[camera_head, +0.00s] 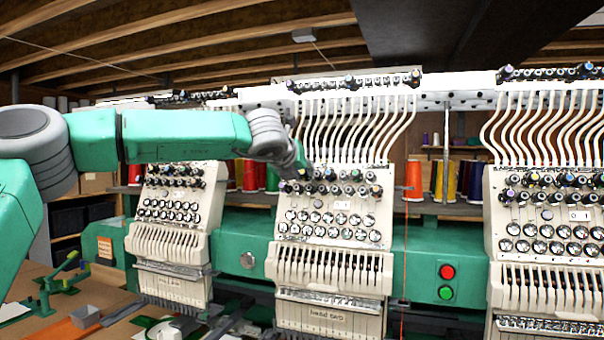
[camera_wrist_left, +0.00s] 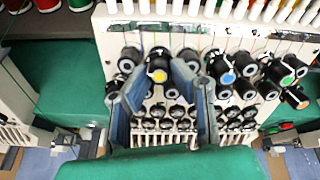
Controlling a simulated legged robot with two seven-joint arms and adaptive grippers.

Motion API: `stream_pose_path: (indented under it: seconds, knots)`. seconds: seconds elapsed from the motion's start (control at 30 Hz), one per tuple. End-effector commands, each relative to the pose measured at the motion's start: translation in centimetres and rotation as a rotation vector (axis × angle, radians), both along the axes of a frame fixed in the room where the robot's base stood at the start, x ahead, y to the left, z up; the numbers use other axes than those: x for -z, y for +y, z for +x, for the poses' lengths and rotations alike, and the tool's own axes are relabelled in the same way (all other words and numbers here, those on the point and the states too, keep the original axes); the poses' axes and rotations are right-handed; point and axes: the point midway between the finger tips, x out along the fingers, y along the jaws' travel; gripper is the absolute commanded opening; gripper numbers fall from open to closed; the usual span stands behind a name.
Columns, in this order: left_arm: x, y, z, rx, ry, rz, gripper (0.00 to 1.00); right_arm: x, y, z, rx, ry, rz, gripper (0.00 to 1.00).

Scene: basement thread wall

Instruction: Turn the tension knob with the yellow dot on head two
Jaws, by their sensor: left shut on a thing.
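Head two (camera_head: 325,257) is the white machine head in the middle of the head view, with "head two" written low on its front. Rows of black tension knobs run across its upper part. The knob with the yellow dot (camera_wrist_left: 158,73) shows between my left fingers in the wrist view. My left gripper (camera_head: 297,180) reaches the upper left end of the knob rows on head two. In the wrist view its two blue-grey fingers (camera_wrist_left: 168,77) are shut on the yellow-dot knob, one on each side. My right gripper is not in view.
Knobs with blue (camera_wrist_left: 227,77), green (camera_wrist_left: 288,78) and orange dots sit right of the held one. Other heads stand left (camera_head: 165,245) and right (camera_head: 545,273). White thread tubes (camera_head: 355,125) rise above. Red and green buttons (camera_head: 446,282) are on the green beam.

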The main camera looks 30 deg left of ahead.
Motion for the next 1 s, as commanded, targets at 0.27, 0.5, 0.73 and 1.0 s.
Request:
stream_pose_path:
  seconds: [0.27, 0.5, 0.73, 1.0]
  knots:
    - [-0.3, 0.2, 0.0, 0.099, 0.063, 0.256, 0.00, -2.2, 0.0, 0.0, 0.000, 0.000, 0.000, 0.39]
    - [0.0, 0.2, 0.0, 0.109, 0.068, 0.284, 0.00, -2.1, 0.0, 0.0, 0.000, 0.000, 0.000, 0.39]
    - [0.0, 0.2, 0.0, 0.110, 0.068, 0.283, 0.39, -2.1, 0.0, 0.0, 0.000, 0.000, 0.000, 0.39]
    - [-0.1, 0.1, -0.2, 0.110, 0.067, 0.282, 0.39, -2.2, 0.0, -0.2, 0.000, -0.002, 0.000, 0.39]
